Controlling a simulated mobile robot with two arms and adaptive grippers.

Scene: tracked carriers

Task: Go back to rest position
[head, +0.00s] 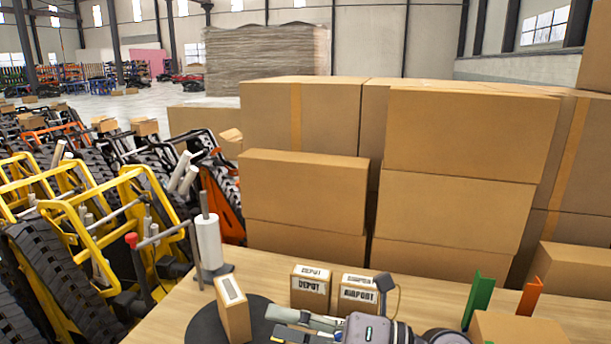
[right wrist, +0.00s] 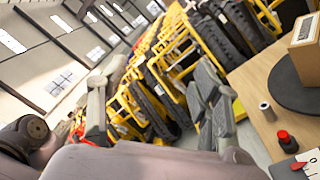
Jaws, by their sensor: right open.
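My right gripper (head: 278,325) is low in the middle of the head view, over the wooden table, with its fingers pointing left. It is open, with nothing between its fingers. In the right wrist view its two fingers (right wrist: 155,112) stand wide apart, against a background of tracked carriers. A small cardboard box with a white label (head: 233,310) stands on a black round plate (head: 204,326), just left of the fingertips. The box also shows at the right edge of the right wrist view (right wrist: 305,52). My left gripper is not in view.
Boxes marked DEPOT (head: 310,288) and AIRPORT (head: 357,296) stand behind my right gripper. A white roll (head: 208,243) stands at the table's left. Green (head: 480,300) and orange (head: 530,297) brackets stand right. Large cartons (head: 300,190) rise behind; yellow carriers (head: 130,190) crowd the left.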

